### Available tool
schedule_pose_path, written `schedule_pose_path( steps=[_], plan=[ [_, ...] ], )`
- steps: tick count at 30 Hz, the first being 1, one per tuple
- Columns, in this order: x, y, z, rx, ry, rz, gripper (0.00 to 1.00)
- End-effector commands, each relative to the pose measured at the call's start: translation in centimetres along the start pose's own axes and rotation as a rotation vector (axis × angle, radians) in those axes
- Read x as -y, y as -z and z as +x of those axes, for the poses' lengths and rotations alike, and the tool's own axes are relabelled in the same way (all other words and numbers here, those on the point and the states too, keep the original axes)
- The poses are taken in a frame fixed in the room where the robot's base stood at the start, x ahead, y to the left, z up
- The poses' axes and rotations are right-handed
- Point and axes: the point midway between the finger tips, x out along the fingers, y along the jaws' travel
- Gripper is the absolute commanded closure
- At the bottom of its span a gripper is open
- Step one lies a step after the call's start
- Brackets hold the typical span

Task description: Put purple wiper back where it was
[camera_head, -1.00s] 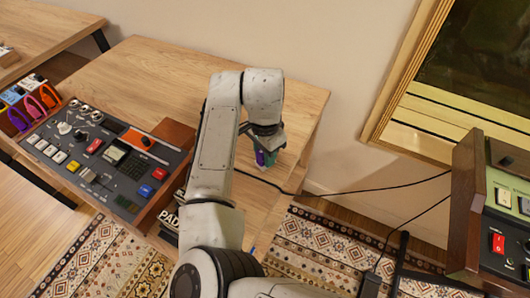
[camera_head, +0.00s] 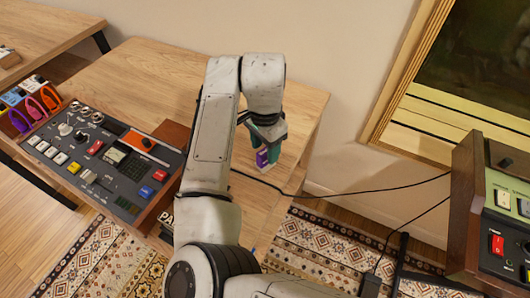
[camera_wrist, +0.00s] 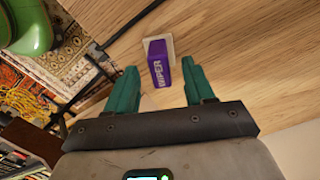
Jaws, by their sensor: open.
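The purple wiper (camera_wrist: 159,66) is a small purple block lettered WIPER, with a pale part beside it. In the wrist view it lies just past and between my fingertips, apparently on the wooden table. In the head view the wiper (camera_head: 262,158) shows below my gripper, near the table's right end. My gripper (camera_wrist: 158,76) has teal fingers, spread apart, with nothing held between them. It also shows in the head view (camera_head: 267,143), partly hidden behind my wrist.
The wooden table (camera_head: 150,75) has free room left of my arm. A black cable (camera_head: 350,190) runs right from the table's edge. Another console (camera_head: 500,210) stands far right.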

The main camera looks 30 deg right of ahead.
Motion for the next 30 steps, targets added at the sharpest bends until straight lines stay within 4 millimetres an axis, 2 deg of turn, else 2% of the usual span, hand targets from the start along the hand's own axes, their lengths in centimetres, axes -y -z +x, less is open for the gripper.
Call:
schedule_pose_path(
  steps=[1,6,13,18,25,28,30],
  plan=[
    [0.0,0.1,-1.3,-0.001,0.003,0.001,0.47],
    [0.1,0.1,-4.8,-0.001,0.003,0.002,0.47],
    [0.0,0.0,-7.7,-0.001,0.001,0.0,0.47],
    [0.0,0.0,-8.4,-0.001,0.0,0.0,0.47],
    [-0.1,0.2,-8.4,-0.005,0.0,0.0,0.47],
    [-0.6,1.7,-7.9,-0.035,0.007,-0.006,0.47],
    [-1.4,3.6,-7.3,-0.081,0.016,-0.022,0.47]
  ],
)
